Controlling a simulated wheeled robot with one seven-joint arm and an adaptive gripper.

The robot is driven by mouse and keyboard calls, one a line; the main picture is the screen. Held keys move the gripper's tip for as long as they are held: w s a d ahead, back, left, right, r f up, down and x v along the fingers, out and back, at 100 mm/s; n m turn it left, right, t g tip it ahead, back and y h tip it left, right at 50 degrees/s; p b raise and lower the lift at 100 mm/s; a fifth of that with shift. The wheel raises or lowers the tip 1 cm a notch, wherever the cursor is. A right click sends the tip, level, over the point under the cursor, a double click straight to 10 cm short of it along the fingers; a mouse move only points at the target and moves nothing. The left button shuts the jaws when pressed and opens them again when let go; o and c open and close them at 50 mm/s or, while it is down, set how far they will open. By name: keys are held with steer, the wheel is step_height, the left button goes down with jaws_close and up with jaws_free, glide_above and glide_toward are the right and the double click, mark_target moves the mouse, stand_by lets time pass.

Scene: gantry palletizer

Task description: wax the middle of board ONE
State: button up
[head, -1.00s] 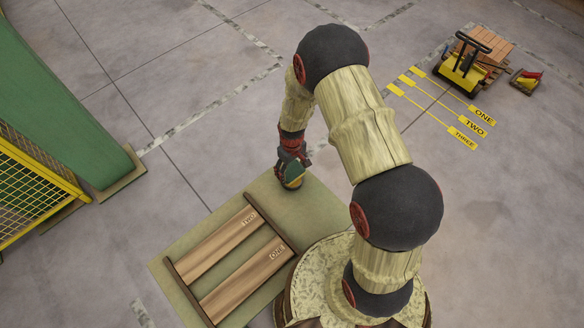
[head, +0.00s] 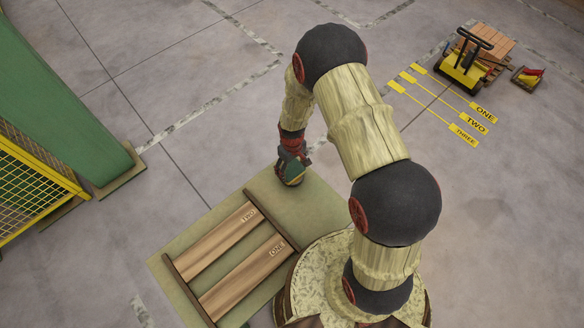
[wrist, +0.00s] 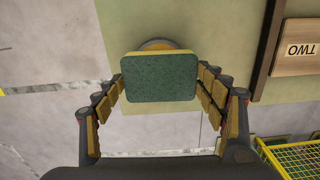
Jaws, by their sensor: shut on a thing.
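My gripper (head: 291,172) is shut on a green pad with a yellow edge, seen clearly in the wrist view (wrist: 158,80) between the two fingers. A round thing with a yellowish rim (wrist: 157,43) shows partly behind the pad in the wrist view; the pad hides the rest. Board ONE (head: 243,278) is a brown plank at the front of the olive bench top, left of my base. Board TWO (head: 212,241) lies parallel behind it, and its labelled end (wrist: 300,55) shows at the right of the wrist view. The gripper is beyond the boards' labelled ends, apart from both.
Dark rails (head: 272,222) cross the boards' ends on the olive bench top (head: 318,208). A green beam (head: 60,110) and yellow mesh fence (head: 35,195) stand at left. A yellow machine (head: 462,72) and floor lines marked ONE, TWO, THREE are far right.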

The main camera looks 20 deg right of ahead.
mark_target(292, 170)
steer(key=shift+f+b, duration=0.45)
steer(key=shift+f, duration=0.1)
stand_by(1.5)
steer(key=shift+r+p, duration=2.2)
steer(key=shift+r, duration=1.35)
